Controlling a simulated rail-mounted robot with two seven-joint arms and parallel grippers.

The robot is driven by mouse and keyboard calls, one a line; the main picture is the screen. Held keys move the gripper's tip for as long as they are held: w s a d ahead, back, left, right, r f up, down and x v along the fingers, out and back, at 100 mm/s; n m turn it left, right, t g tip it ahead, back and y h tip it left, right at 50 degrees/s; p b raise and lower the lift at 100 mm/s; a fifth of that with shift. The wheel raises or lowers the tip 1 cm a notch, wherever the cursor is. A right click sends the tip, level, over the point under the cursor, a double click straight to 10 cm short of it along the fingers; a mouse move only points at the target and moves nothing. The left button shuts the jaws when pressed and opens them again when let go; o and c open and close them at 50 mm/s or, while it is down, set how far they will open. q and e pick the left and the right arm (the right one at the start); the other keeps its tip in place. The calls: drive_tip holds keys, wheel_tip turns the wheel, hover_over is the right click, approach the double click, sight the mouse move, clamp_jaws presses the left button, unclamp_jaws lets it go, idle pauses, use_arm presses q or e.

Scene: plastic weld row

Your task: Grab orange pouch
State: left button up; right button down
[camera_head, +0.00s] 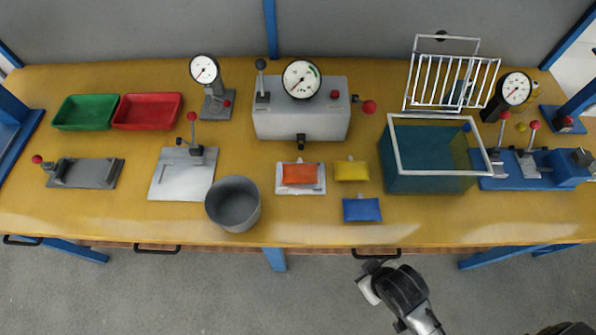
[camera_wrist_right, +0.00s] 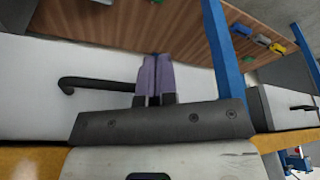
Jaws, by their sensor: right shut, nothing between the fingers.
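The orange pouch (camera_head: 299,174) lies flat on a small pale plate (camera_head: 318,188) near the middle of the table, in the head view. A yellow pouch (camera_head: 351,171) lies just right of it and a blue pouch (camera_head: 362,210) lies to its front right. My right gripper (camera_head: 372,268) is at the table's front edge, well in front of the pouches and apart from them. In the right wrist view its purple fingers (camera_wrist_right: 154,76) are together and empty, close to a black drawer handle (camera_wrist_right: 95,84). My left gripper is not in view.
A grey bucket (camera_head: 233,204) stands left of the orange pouch. A grey press with a dial (camera_head: 300,120) stands behind it. A teal open bin (camera_head: 430,180) and a white wire rack (camera_head: 452,85) are at right. The table's front strip (camera_head: 310,232) is clear.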

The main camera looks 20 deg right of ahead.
idle(0.3)
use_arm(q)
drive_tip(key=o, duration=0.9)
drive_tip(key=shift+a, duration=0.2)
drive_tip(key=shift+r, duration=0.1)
